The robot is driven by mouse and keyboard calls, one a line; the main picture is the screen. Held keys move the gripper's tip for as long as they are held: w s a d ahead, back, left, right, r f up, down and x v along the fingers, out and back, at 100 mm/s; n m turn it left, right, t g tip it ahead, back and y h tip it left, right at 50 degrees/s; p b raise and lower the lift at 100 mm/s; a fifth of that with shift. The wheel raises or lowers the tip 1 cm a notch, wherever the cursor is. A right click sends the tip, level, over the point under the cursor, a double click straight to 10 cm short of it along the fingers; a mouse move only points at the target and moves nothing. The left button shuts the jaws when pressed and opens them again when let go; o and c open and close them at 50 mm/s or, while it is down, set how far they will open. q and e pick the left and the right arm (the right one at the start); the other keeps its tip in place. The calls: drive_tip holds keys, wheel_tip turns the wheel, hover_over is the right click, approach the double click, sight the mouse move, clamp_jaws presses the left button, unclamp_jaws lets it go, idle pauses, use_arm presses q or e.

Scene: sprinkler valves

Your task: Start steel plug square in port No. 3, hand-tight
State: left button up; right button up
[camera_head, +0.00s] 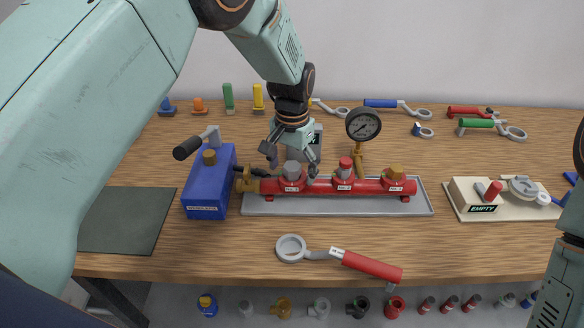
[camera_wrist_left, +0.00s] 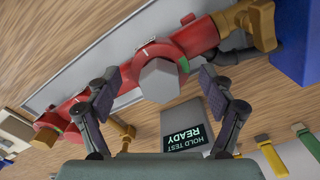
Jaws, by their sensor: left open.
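A red manifold (camera_head: 325,187) with three upright ports lies on a grey tray (camera_head: 335,207). A grey steel hex plug (camera_head: 292,169) sits at the leftmost port; the small port labels are hard to read. The middle port has a red plug (camera_head: 345,164) and the right one a brass plug (camera_head: 396,171). My left gripper (camera_head: 291,163) is open over the leftmost port, fingers on either side of the steel plug. In the left wrist view the steel plug (camera_wrist_left: 161,80) lies between the fingertips (camera_wrist_left: 158,80), with gaps on both sides. My right gripper is not in view.
A blue pump box (camera_head: 208,190) adjoins the manifold's left end. A pressure gauge (camera_head: 363,125) stands behind the manifold, beside a "HOLD TEST READY" box (camera_wrist_left: 186,127). A red-handled wrench (camera_head: 365,264) lies in front. An "EMPTY" block (camera_head: 475,198) is at right; a dark mat (camera_head: 125,220) at left.

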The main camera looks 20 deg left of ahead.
use_arm(q)
wheel_tip(320, 180, up, 2)
drive_tip(key=shift+w+p, duration=0.15)
drive_tip(key=shift+p, duration=0.75)
wheel_tip(320, 180, up, 3)
drive_tip(key=shift+p, duration=1.25)
drive_tip(key=shift+r+p, duration=0.5)
drive_tip(key=shift+f, duration=0.1)
drive_tip(key=shift+c, duration=0.2)
